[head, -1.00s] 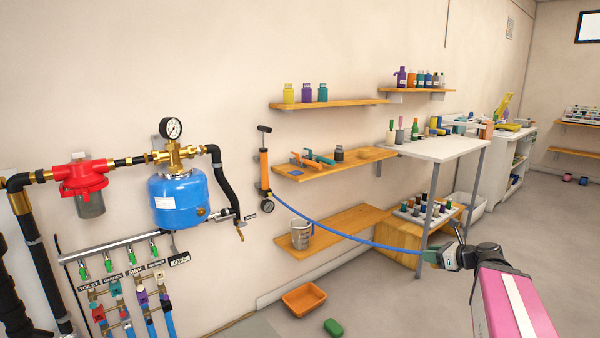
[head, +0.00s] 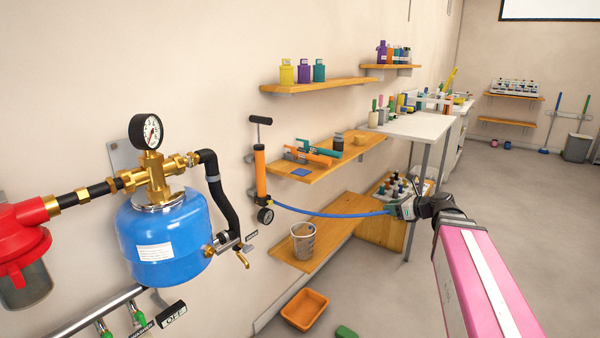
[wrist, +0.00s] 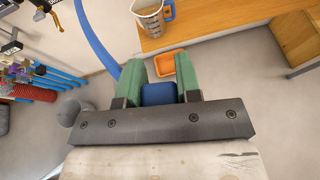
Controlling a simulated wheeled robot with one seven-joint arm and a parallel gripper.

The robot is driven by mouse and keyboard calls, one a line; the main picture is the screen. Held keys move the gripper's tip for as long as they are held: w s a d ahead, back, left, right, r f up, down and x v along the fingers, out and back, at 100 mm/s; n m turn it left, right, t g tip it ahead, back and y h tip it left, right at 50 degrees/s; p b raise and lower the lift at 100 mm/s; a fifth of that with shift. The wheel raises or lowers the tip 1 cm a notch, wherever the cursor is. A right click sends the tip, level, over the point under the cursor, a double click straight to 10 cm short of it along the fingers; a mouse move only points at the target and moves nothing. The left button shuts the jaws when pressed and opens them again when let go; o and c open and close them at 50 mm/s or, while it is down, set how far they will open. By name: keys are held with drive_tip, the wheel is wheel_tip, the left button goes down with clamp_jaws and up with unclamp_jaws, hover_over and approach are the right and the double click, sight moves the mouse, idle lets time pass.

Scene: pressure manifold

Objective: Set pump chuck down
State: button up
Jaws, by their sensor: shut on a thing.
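My gripper (head: 396,209) is shut on the pump chuck, the end of the blue hose (head: 325,214). In the wrist view the blue chuck (wrist: 158,94) sits between the two green fingers of my gripper (wrist: 160,80). The fingers hide part of it, and in the head view it is too small to make out. The hose runs left from my gripper to the orange hand pump (head: 261,176), which stands upright against the wall with a black handle and a gauge. The chuck is held in the air, right of the pump and in front of the shelves.
A wooden shelf (head: 352,163) holds a blue square pad (head: 301,172), tools and small containers. A lower shelf (head: 287,250) carries a clear jug (head: 302,241). A blue tank (head: 164,240) with a gauge is at left.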

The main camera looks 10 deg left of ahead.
drive_tip(key=a+r+n+g, duration=0.1)
drive_tip(key=a+r, duration=0.6)
drive_tip(key=a, duration=0.6)
drive_tip(key=a+r+y, duration=0.1)
drive_tip(key=a+r, duration=0.6)
drive_tip(key=a, duration=0.5)
drive_tip(key=a+r+n+g, duration=0.1)
drive_tip(key=a+r, duration=0.6)
drive_tip(key=a, duration=0.6)
hover_over(298, 170)
drive_tip(key=f, duration=0.6)
drive_tip(key=shift+s+f, duration=0.2)
drive_tip(key=shift+f, duration=2.2)
drive_tip(key=shift+f, duration=0.15)
drive_tip(key=o, duration=0.9)
